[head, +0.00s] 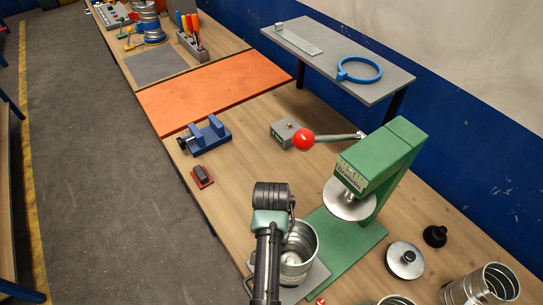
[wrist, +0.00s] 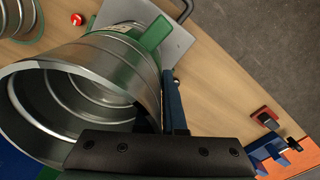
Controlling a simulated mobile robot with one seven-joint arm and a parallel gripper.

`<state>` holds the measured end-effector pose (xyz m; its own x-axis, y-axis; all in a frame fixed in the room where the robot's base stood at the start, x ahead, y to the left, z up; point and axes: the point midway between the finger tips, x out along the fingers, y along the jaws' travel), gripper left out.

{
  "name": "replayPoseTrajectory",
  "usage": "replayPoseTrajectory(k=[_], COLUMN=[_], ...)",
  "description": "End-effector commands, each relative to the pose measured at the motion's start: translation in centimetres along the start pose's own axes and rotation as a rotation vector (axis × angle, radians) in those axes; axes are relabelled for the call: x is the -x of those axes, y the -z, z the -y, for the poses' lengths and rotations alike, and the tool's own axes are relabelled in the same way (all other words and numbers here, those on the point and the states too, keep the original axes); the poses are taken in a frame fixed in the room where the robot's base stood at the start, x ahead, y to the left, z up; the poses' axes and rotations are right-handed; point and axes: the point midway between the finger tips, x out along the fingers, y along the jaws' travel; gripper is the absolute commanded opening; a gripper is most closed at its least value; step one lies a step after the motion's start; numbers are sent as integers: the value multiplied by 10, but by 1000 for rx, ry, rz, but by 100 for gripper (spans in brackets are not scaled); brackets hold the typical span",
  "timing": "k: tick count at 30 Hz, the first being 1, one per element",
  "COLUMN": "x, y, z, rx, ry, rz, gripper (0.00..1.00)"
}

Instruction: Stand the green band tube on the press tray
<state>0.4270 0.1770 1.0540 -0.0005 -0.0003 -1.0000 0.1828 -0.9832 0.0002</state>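A shiny metal tube (head: 300,250) is upright at the grey press tray (head: 316,277), beneath my gripper. In the wrist view the tube (wrist: 80,85) fills the left, its open end towards the camera, with a green band (wrist: 123,44) near its far end. The tray (wrist: 178,42) shows behind it; whether the base rests flat on it is hidden. My gripper (head: 278,232) is at the tube's left rim. In the wrist view one dark finger (wrist: 174,108) lies along the tube's right side. The other finger is hidden, so I cannot tell whether the grip is closed.
The green press (head: 385,165) with its round metal plate (head: 349,200) and red lever knob (head: 303,139) stands just behind and right of the tube. Other metal tubes (head: 480,287) and a weight (head: 405,260) are at right. A blue vise (head: 206,136) is at left.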

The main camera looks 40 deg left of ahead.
Motion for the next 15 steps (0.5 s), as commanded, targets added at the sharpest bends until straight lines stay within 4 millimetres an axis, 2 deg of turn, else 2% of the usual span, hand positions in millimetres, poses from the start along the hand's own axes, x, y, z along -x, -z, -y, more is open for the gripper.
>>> replayPoseTrajectory(k=[1,5,6,15], x=[1,1,1,1], y=[0,0,0,0], z=[0,0,0,0], rx=[0,0,0,0], ry=[0,0,0,0], rz=[-1,-1,-1,1], gripper=[15,38,41,41])
